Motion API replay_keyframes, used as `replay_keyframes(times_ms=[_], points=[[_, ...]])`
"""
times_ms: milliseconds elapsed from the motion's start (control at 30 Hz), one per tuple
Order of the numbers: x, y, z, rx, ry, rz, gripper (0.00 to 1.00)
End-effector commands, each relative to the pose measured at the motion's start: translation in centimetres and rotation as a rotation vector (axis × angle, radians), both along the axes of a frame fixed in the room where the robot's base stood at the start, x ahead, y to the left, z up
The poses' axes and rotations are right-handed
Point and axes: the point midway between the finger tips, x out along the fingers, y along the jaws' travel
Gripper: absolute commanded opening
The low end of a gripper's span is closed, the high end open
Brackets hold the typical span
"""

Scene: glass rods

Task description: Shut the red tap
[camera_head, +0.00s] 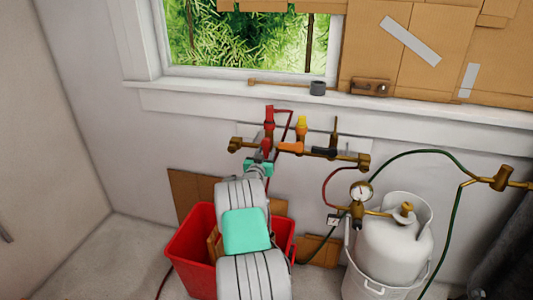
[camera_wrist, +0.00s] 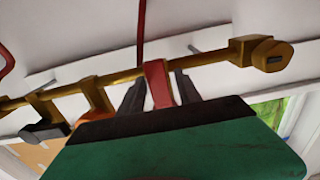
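A brass pipe (camera_head: 345,158) with a row of taps runs along the wall below the window. The red tap's lever (camera_wrist: 158,83) shows in the wrist view, and its red upper part (camera_head: 269,116) stands upright at the left of the row. My gripper (camera_head: 262,157) is at the red tap; in the wrist view its two dark fingers (camera_wrist: 159,90) are spread on either side of the red lever. Slim gaps seem to remain, though contact is hard to judge. In the head view my gripper partly hides the lever.
The orange lever (camera_head: 290,148) and black lever (camera_head: 323,152) lie close to the right on the same pipe. A red crate (camera_head: 190,248) stands below my arm. A white gas cylinder (camera_head: 395,250) with gauge and hoses stands at the right.

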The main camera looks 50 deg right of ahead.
Motion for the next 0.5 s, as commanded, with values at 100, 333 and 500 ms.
replay_keyframes(times_ms=[100, 333, 500], points=[[0.0, 0.02, 0.0, 0.0, 0.0, 0.0, 0.3], [0.02, 0.04, 0.02, 0.0, 0.0, 0.0, 0.11], [0.04, 0.05, 0.03, 0.0, 0.0, 0.001, 0.0]])
